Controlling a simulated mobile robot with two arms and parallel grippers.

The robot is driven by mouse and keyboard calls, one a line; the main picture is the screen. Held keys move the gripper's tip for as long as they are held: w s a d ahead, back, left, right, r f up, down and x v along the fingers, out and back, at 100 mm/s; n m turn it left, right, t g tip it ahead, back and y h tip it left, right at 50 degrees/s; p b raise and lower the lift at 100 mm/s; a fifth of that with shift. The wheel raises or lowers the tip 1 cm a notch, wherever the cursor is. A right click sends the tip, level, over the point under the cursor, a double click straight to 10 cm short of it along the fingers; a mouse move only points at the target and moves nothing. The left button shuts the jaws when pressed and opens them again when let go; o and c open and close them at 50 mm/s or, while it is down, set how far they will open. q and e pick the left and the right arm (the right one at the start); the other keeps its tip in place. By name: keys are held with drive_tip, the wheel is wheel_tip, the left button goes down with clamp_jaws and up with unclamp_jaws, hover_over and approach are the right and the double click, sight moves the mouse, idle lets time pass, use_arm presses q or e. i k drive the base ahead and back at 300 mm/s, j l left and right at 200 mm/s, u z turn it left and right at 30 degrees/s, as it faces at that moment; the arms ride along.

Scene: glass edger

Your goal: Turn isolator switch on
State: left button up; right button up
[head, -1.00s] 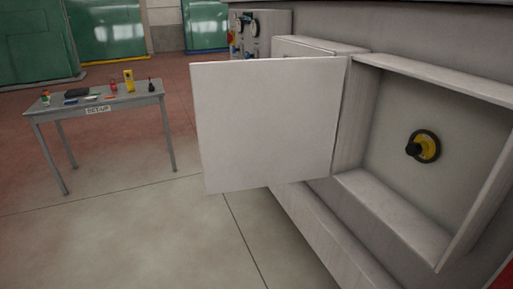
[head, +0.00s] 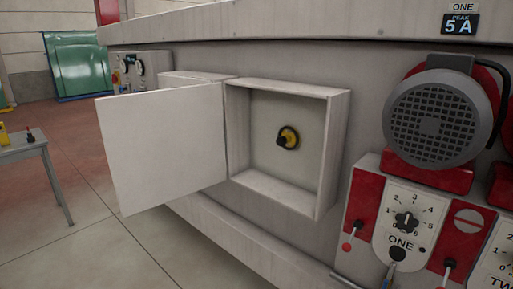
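The isolator switch (head: 287,138) is a black rotary knob on a yellow and black round base. It sits on the back panel inside an open grey box (head: 280,90) on the side of the machine, in the middle of the head view. The box door (head: 163,148) stands swung open to the left. The knob looks unobstructed; its exact on or off position is too small to tell. Neither of my grippers shows in the head view.
A motor with a round grille (head: 437,120) and a red and white control panel (head: 405,225) marked ONE project at the right. A table (head: 40,160) stands at the far left. Floor is clear at the lower left.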

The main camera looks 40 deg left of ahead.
sight(114, 78)
drive_tip(key=j+z, duration=0.25)
drive_tip(key=j, duration=0.25)
drive_tip(key=j+z, duration=0.25)
drive_tip(key=j, duration=0.25)
drive_tip(key=k+j+z, duration=0.2)
drive_tip(key=j, duration=0.3)
drive_tip(key=j+z, duration=0.25)
drive_tip(key=j, duration=0.25)
drive_tip(key=k+j, duration=0.1)
drive_tip(key=j, duration=0.35)
drive_tip(key=k+j, duration=0.15)
drive_tip(key=j, duration=0.3)
drive_tip(key=k+j, duration=0.1)
drive_tip(key=j, duration=0.4)
drive_tip(key=k+j, duration=0.15)
drive_tip(key=j, duration=0.3)
drive_tip(key=k+j, duration=0.1)
drive_tip(key=j, duration=0.35)
drive_tip(key=k+j, duration=0.15)
drive_tip(key=j, duration=0.3)
drive_tip(key=k+j, duration=0.1)
drive_tip(key=j, duration=0.35)
drive_tip(key=k+j, duration=0.15)
drive_tip(key=j, duration=0.35)
